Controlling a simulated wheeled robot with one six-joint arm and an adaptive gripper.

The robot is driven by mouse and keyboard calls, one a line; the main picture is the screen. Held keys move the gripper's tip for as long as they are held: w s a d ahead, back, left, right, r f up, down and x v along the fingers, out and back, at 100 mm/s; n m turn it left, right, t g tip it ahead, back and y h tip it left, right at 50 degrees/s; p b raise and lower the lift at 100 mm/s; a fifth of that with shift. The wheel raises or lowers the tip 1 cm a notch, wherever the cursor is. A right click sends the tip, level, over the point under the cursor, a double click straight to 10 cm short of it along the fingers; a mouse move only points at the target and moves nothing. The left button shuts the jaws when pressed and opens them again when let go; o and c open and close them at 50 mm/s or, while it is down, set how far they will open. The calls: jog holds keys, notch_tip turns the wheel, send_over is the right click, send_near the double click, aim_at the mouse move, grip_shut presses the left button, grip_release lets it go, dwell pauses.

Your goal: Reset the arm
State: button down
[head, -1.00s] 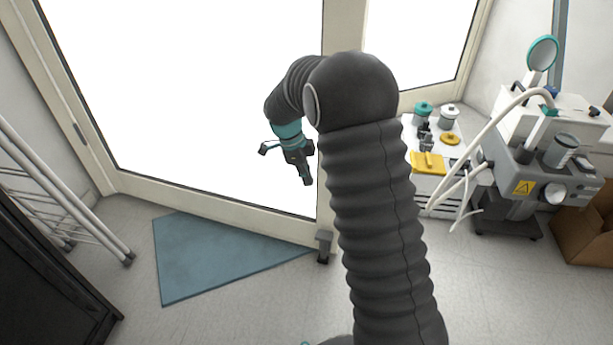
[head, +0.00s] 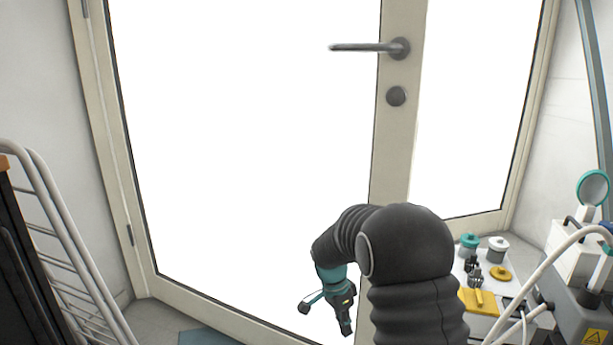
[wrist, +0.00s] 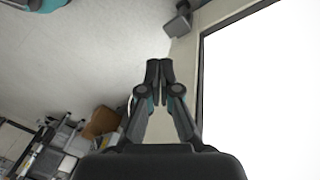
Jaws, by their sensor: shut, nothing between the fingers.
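My gripper (head: 347,331) hangs from my dark, ribbed arm near the lower middle of the head view, in front of the glass door (head: 240,130). It points downward and holds nothing. In the wrist view my gripper (wrist: 159,64) has its two fingertips together, with floor beyond them. My arm bends over at the top and comes down to the gripper's teal wrist part.
A door handle (head: 370,47) is above my arm. A white rack (head: 70,260) stands at the left. At the right, a small table holds teal-lidded and white jars (head: 498,249) and a yellow item (head: 478,302), beside a machine (head: 585,310). A blue mat (head: 215,339) lies on the floor.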

jog(key=s+d+r+n+t+y+p, duration=0.1)
jog(key=s+r+n, duration=0.3)
jog(key=s+r, duration=0.5)
jog(key=s+d+r+n+t+p, duration=0.2)
jog(key=s+r+n+t+p, duration=0.1)
jog(key=s+r, duration=0.6)
jog(key=s+d+r+n+t+y+p, duration=0.1)
jog(key=s+d+r+n+t+p, duration=0.1)
jog(key=s+r+n, duration=0.3)
jog(key=s+r+t, duration=0.1)
jog(key=s+r, duration=0.3)
jog(key=s, duration=0.3)
jog(key=shift+d+r+n+y, duration=0.2)
jog(key=shift+d+n+y, duration=0.1)
jog(key=shift+d, duration=0.05)
jog(key=shift+a, duration=0.1)
